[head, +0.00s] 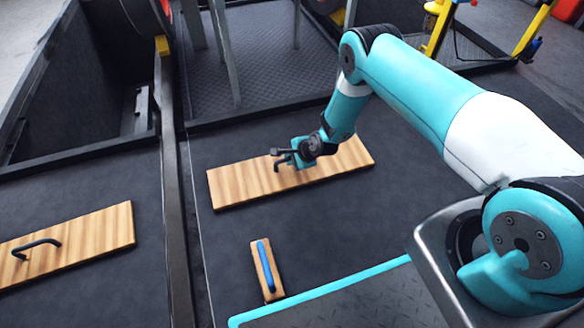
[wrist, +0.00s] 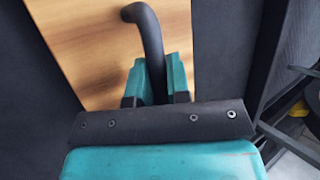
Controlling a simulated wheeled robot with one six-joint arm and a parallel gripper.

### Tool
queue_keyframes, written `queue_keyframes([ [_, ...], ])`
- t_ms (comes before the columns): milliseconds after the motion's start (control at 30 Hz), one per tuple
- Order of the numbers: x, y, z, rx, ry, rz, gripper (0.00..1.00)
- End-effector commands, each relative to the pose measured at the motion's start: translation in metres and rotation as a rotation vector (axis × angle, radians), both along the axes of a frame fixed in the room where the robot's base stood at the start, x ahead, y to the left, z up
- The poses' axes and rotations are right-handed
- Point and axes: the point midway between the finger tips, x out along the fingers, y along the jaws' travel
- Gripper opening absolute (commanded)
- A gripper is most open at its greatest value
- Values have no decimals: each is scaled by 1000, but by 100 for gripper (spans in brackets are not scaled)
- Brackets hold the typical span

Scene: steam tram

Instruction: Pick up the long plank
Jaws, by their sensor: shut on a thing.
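A long light-wood plank (head: 235,185) lies across the dark floor in the middle of the head view. It has a dark bent handle. My gripper (head: 293,158) is over the plank and shut on this handle. In the wrist view the black handle (wrist: 147,30) runs down between the teal fingers of my gripper (wrist: 157,82), with the plank (wrist: 85,35) behind it. The arm hides part of the plank. I cannot tell whether the plank touches the floor or is slightly raised.
A second wood plank (head: 90,235) with a black handle lies at the left, cut off by the frame. A small wood block (head: 267,270) with a blue handle lies nearer. A dark rail (head: 175,200) runs between the planks. Metal posts (head: 228,55) stand behind.

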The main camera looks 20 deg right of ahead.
Motion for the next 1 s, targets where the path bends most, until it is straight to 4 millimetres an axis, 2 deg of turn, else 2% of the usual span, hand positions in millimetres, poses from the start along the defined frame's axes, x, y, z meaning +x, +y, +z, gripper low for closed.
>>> queue_keyframes([
  [267,1,0,3,-3,-5,3,0],
  [467,2,0,18,-3,-6,2,0],
  [667,2,0,53,-1,-6,3,0],
  [1000,2,0,139,-1,-6,3,0],
])
